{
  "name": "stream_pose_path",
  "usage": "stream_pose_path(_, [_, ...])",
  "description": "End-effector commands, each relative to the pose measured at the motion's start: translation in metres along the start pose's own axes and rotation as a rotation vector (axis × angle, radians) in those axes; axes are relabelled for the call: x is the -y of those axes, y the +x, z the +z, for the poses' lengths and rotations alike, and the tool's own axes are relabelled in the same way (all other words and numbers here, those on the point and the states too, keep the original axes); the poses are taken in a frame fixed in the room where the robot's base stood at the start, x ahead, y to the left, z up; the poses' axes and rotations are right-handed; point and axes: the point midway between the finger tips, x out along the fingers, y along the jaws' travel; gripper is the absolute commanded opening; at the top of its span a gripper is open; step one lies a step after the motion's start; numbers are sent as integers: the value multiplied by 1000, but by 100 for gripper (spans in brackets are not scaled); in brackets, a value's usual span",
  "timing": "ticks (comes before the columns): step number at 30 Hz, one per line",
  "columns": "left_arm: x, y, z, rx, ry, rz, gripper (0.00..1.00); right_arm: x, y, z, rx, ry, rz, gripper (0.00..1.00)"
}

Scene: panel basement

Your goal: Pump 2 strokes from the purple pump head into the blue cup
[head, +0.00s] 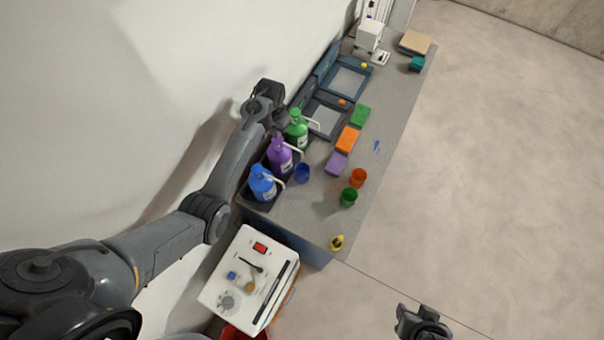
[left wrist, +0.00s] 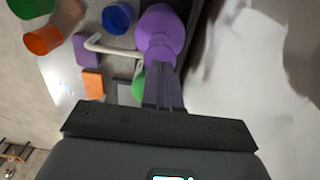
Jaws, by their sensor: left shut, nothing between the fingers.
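The purple pump bottle (head: 280,158) stands between a blue and a green one against the wall. Its body (left wrist: 162,28) and white spout (left wrist: 112,49) show in the left wrist view. The blue cup (head: 302,173) stands right of the bottles, near the purple bottle's spout; it also shows in the left wrist view (left wrist: 118,17). I cannot tell if it is directly under the spout end. My left gripper (head: 279,124) is shut and empty, at the purple pump head, which it partly hides. I cannot tell whether they touch. My right gripper (head: 421,322) is at the lower edge, its jaws unclear.
The blue bottle (head: 262,184) and green bottle (head: 296,129) flank the purple one closely. An orange cup (head: 358,178) and a green cup (head: 348,197) stand to the right. Purple, orange (head: 347,140) and green blocks lie behind the cups. A white control box (head: 248,278) is in front.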

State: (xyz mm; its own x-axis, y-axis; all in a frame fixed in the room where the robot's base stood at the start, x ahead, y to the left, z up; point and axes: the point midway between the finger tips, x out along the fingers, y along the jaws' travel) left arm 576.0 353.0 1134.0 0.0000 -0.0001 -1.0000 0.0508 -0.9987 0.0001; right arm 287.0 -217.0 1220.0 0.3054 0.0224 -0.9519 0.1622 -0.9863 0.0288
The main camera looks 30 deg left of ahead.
Motion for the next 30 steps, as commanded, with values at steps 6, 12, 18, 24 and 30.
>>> stream_pose_path(6, [0,8,0,0,0,0,0,0,4,1,0,-2,2,43])
stream_pose_path(12, [0,15,0,0,0,0,0,-2,6,2,1,-8,7,43])
stream_pose_path(18, [0,22,0,0,0,0,0,-2,9,3,1,-10,8,43])
stream_pose_path(24, [0,29,0,1,0,0,0,-2,12,4,1,-9,7,43])
stream_pose_path(30, [0,36,0,1,0,0,0,-1,15,5,0,-5,4,43])
